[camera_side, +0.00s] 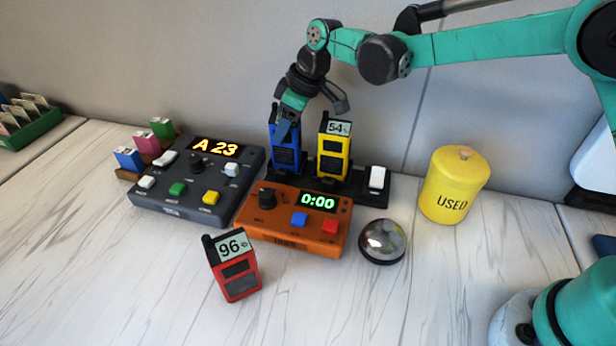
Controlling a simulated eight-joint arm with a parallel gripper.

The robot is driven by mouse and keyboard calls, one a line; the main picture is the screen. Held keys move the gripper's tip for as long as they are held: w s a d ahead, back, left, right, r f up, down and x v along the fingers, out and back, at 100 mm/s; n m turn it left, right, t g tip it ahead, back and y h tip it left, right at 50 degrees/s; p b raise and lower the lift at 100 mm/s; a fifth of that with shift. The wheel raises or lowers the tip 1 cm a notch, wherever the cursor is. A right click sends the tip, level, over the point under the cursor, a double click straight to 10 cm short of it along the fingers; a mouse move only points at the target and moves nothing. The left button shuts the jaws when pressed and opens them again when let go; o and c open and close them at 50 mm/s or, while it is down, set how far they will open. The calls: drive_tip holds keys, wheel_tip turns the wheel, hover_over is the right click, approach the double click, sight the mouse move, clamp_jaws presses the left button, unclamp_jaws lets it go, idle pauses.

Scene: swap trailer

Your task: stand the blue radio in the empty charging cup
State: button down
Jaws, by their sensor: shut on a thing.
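The blue radio (286,157) is upright at the left end of the black charging base (373,196), behind the orange console. My gripper (287,122) is at its top, shut on it, and hides its upper part and screen. The radio's lower end is at the base, but I cannot tell whether it is seated in a cup, since the orange console partly hides that spot. The yellow radio (333,150) stands upright in the base to the right, showing 54. The red radio (234,270), showing 96, stands apart at the front.
The orange console (270,223) reads 0:00. A dark grey console (180,205) reads A 23. A silver dome (382,241) and a yellow USED canister (453,187) stand at the right. A white switch (377,177) is on the base.

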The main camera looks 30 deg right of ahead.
drive_tip(key=shift+f, duration=0.1)
drive_tip(key=c, duration=0.7)
unclamp_jaws()
drive_tip(key=shift+v, duration=5.5)
drive_tip(key=shift+w, duration=0.1)
